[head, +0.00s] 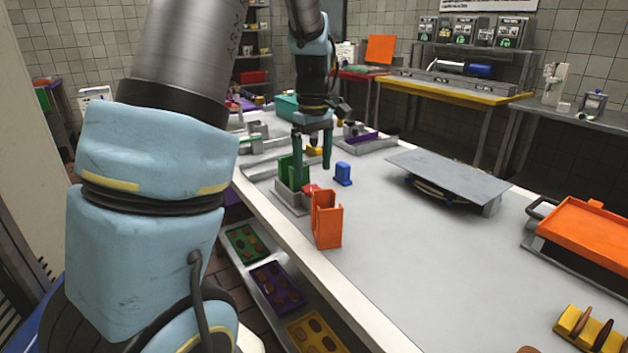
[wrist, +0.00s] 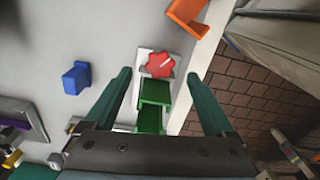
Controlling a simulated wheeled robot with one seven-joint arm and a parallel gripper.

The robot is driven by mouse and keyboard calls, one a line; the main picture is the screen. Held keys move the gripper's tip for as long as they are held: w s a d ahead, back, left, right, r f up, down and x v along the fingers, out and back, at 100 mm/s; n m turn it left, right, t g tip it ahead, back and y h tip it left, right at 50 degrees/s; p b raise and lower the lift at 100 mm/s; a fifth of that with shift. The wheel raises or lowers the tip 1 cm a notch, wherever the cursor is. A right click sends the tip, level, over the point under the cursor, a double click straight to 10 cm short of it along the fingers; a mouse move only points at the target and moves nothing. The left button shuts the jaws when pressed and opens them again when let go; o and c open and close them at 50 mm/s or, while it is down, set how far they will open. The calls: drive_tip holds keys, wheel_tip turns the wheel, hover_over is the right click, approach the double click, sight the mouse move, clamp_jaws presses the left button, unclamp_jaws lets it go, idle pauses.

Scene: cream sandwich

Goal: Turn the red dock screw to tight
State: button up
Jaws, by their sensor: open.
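The red dock screw (wrist: 160,65) is a lobed red knob with a pale line across its top, on a grey dock base (wrist: 177,53) in the wrist view. A green holder (wrist: 153,103) stands right beside it on the same base. In the head view the screw (head: 311,188) is a small red patch, partly hidden behind the orange holder.
An orange upright holder (head: 327,222) stands just in front of the dock, near the table edge. A blue block (head: 343,174) stands to the right. A raised grey plate (head: 449,176) and an orange tray (head: 590,232) lie further right. The table's front middle is clear.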

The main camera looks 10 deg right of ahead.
sight(311, 189)
drive_tip(key=shift+f, duration=2.4)
drive_tip(key=c, duration=1.4)
drive_tip(key=shift+a, duration=0.1)
drive_tip(key=m, duration=0.4)
drive_tip(key=shift+m, duration=0.4)
drive_tip(key=shift+a+m, duration=0.15)
drive_tip(key=shift+m, duration=1.95)
